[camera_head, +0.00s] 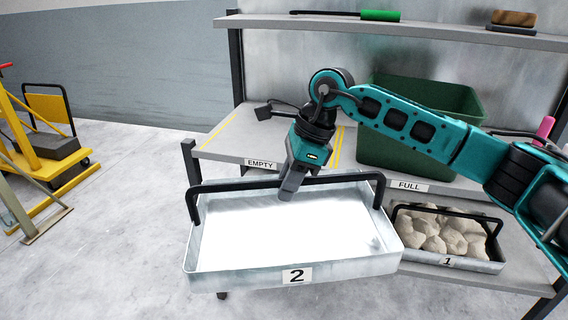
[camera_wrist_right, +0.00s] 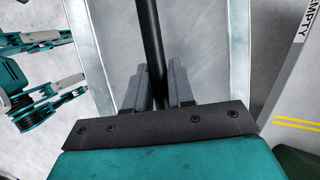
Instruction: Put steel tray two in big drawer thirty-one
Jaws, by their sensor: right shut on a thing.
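Steel tray two (camera_head: 300,277) is a shallow metal tray with a black bar handle and a "2" label. Its inside looks bare and bright. My right gripper (camera_head: 288,190) is shut on the handle from above, and the tray hangs roughly level in front of the shelf rack. The right wrist view shows the black handle (camera_wrist_right: 151,45) running between the fingers (camera_wrist_right: 160,92), with the tray's pale floor (camera_wrist_right: 120,40) below. Big drawer thirty-one is not in view. My left gripper is not seen in the head view.
The rack's middle shelf (camera_head: 225,136) has an "EMPTY" bay and a "FULL" bay with a green bin (camera_head: 400,140). Tray one (camera_head: 448,262), full of pale lumps, sits on the lower shelf. A yellow trolley (camera_head: 50,165) stands left. Floor between is clear.

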